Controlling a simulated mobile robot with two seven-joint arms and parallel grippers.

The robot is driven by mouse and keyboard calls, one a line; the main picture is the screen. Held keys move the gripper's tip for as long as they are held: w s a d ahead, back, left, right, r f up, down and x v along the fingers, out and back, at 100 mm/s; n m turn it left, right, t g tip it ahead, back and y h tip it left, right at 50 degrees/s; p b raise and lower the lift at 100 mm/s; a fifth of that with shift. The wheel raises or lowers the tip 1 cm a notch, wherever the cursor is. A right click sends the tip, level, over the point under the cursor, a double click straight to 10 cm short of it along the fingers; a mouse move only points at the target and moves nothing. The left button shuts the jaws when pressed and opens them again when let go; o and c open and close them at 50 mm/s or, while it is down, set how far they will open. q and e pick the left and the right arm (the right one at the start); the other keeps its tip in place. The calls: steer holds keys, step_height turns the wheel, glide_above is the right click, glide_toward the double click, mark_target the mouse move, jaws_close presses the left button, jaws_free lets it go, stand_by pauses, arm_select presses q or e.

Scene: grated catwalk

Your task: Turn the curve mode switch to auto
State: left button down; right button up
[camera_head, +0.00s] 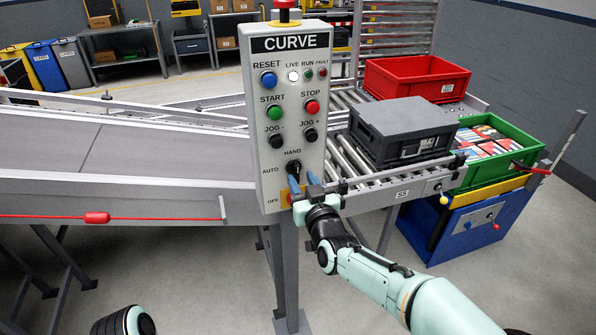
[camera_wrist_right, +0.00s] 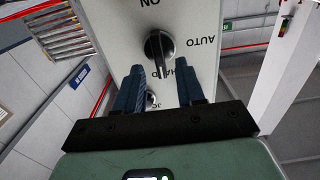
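The CURVE panel (camera_head: 293,110) is a grey upright box on a post. Its mode switch (camera_head: 293,168) is a black knob low on the panel, with HAND above it, AUTO to its left and OFF lower left. In the right wrist view the knob (camera_wrist_right: 160,47) appears upside down, its handle pointing roughly toward HAND; AUTO is at its right. My right gripper (camera_head: 303,183) is at the panel's lower part, just below the knob. Its two blue fingers (camera_wrist_right: 159,68) are apart, with nothing held between them. Whether they touch the knob or panel is unclear. My left gripper is out of view.
Above the knob are the JOG buttons (camera_head: 309,135), the green START (camera_head: 275,113) and red STOP (camera_head: 312,107). A conveyor (camera_head: 130,150) runs left. A roller track with a dark crate (camera_head: 405,128) and red bin (camera_head: 415,80) lies right.

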mark_target(298, 174)
steer(key=shift+p+x, duration=0.4)
steer(key=shift+x, duration=1.35)
steer(key=shift+s, duration=0.1)
jaws_close()
